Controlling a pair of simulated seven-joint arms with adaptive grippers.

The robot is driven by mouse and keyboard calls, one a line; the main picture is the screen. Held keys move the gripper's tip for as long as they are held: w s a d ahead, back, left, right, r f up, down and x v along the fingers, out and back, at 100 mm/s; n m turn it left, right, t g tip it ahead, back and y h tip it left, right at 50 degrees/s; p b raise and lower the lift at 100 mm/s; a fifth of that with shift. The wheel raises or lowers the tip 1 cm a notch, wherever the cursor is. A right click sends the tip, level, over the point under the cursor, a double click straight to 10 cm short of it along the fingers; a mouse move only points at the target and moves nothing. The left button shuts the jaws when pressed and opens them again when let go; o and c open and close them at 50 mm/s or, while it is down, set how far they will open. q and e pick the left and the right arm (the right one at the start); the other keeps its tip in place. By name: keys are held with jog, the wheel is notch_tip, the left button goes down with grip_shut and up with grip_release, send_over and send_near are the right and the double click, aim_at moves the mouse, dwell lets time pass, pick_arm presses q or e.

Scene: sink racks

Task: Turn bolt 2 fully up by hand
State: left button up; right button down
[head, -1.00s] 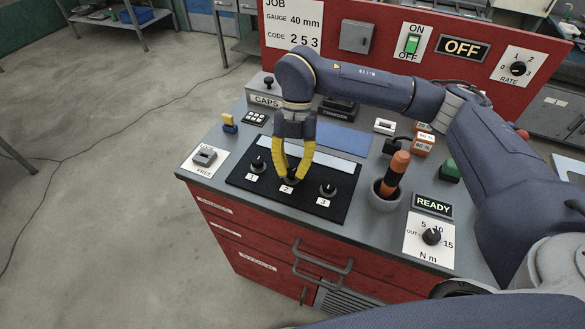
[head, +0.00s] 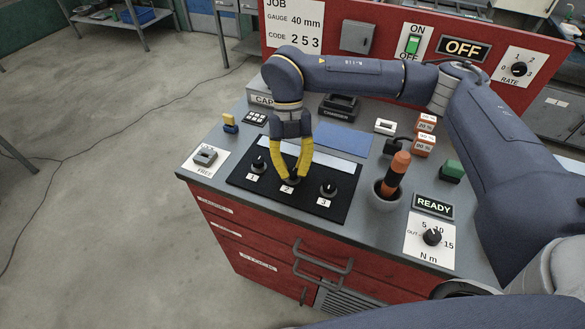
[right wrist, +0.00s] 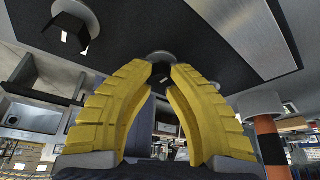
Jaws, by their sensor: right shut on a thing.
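Bolt 2 (head: 293,181) is a dark knob in the middle of a black panel (head: 316,208), behind the label "2". Bolt 1 (head: 258,164) stands to its left and bolt 3 (head: 328,190) to its right. My right gripper (head: 291,176) points down with its yellow fingers shut on bolt 2, which they partly hide. In the right wrist view the fingertips (right wrist: 160,72) close around the dark knob of bolt 2 (right wrist: 160,56). My left gripper is not in view.
An orange-and-black tool stands in a grey cup (head: 386,197) right of the panel. A READY sign (head: 433,205) and torque dial (head: 432,237) lie further right. A FREE switch (head: 205,157) is at the left corner. A blue mat (head: 342,140) lies behind the panel.

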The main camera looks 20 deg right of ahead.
jog(key=shift+w+f, duration=0.1)
jog(key=c, duration=1.1)
grip_release()
jog(key=shift+c, duration=0.2)
jog(key=v, duration=1.2)
